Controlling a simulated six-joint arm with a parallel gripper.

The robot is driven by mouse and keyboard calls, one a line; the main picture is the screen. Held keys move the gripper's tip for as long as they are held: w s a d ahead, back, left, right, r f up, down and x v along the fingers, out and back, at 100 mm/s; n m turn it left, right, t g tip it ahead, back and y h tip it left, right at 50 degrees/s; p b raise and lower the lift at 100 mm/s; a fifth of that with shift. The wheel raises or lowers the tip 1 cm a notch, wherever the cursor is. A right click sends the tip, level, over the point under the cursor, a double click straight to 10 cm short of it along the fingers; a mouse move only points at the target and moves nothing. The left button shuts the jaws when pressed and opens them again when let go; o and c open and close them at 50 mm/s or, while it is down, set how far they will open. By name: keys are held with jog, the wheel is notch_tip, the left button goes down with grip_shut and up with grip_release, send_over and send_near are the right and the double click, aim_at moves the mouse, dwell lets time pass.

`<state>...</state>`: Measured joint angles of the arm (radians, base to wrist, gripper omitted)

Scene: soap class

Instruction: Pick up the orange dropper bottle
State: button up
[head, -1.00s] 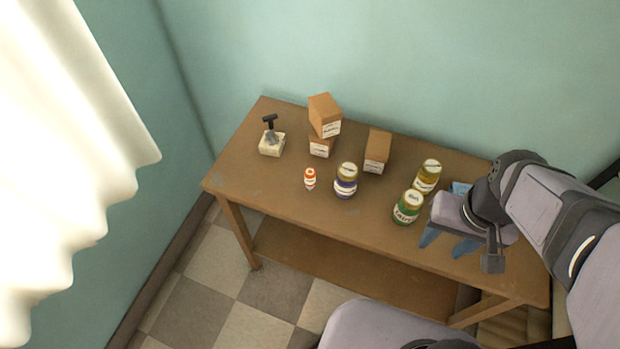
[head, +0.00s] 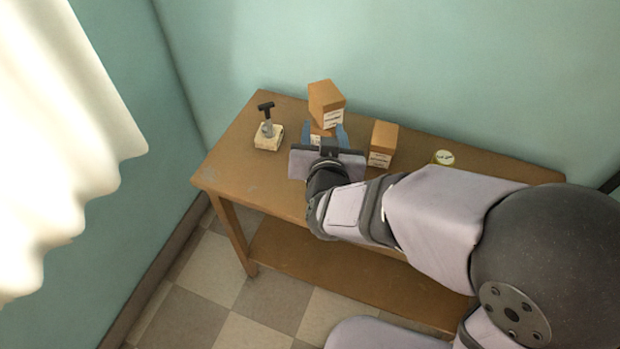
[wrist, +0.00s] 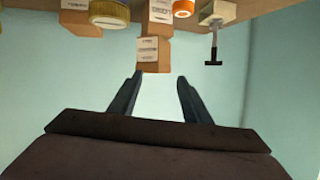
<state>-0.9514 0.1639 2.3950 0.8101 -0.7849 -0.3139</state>
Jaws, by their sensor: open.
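The orange dropper bottle (wrist: 183,8) shows at the top edge of the wrist view as a round orange cap with a pale centre, partly cut off. In the head view it is hidden behind my gripper and arm. My gripper (head: 323,132) is open and empty, in front of the stacked boxes in the head view. Its two blue fingers point toward the wall. In the wrist view the fingers (wrist: 159,84) are spread apart, and the bottle lies above them in the picture, not between them.
Two stacked cardboard boxes (head: 326,102) stand behind my gripper, with another box (head: 383,140) to the right. A cream block with a black-handled tool (head: 268,138) stands left. A gold-lidded jar (wrist: 109,12) is near the bottle. A jar lid (head: 443,157) shows behind my arm.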

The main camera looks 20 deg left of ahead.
jog(key=s+a+t+h+b, duration=0.1)
jog(key=s+a+t+b, duration=0.1)
jog(key=s+t, duration=0.25)
notch_tip(320, 180, down, 11)
jog(key=shift+d+f, duration=0.1)
jog(key=shift+f, duration=0.05)
jog(key=shift+p+x, duration=0.85)
jog(key=shift+x, duration=2.8)
jog(key=shift+d, duration=0.1)
jog(key=shift+c, duration=0.2)
grip_shut()
jog(key=shift+r, duration=0.2)
